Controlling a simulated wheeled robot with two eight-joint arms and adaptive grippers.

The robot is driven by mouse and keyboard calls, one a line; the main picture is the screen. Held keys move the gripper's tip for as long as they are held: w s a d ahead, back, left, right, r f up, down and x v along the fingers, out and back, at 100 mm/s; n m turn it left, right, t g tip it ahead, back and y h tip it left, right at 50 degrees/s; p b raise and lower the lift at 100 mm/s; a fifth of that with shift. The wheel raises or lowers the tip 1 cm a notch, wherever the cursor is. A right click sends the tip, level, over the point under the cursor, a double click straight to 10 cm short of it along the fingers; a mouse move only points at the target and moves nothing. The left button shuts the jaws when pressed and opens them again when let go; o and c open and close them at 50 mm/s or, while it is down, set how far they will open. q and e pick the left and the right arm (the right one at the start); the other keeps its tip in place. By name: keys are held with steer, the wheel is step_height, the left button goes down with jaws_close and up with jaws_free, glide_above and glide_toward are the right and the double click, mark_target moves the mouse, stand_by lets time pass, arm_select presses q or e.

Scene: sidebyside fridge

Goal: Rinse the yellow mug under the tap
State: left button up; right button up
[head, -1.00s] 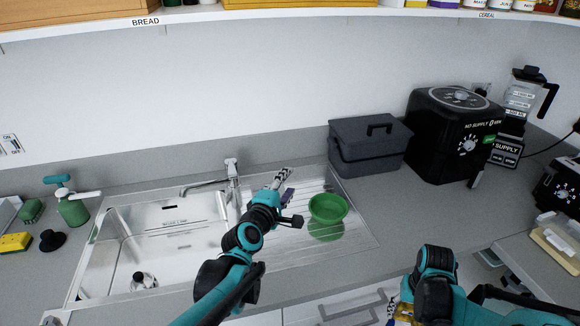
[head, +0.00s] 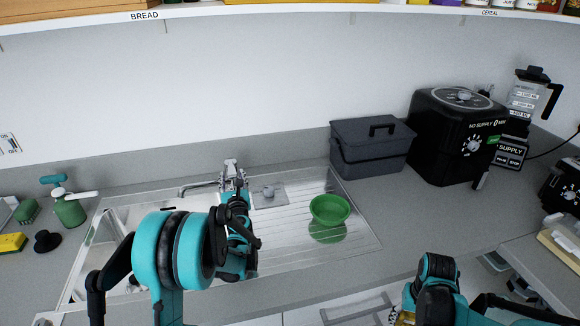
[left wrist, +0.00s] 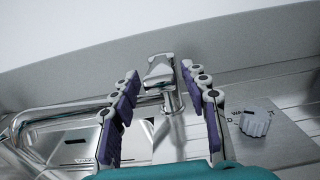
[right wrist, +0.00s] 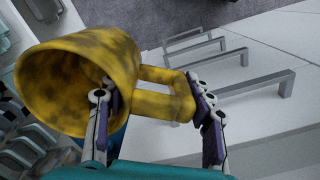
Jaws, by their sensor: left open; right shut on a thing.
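The yellow mug (right wrist: 75,80) has dark smudges over its surface. In the right wrist view my right gripper (right wrist: 155,100) is shut on it at the handle side, in front of the drawer fronts. In the head view the right arm hides most of the mug. The chrome tap (head: 231,170) stands at the back of the sink and also shows in the left wrist view (left wrist: 160,75). My left gripper (left wrist: 160,105) is open, its fingers on either side of the tap's lever in that view; I cannot tell whether they touch it.
A green bowl (head: 329,209) sits on the drainboard (head: 350,243). The sink basin (head: 110,228) is partly hidden by my left arm. A grey lidded box (head: 370,147) and a black appliance (head: 455,137) stand to the right. A green soap bottle (head: 70,208) stands at left.

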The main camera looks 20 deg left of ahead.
mark_target(230, 163)
arm_select(q)
steer(key=b+x, duration=0.1)
steer(key=x, duration=0.5)
jaws_close()
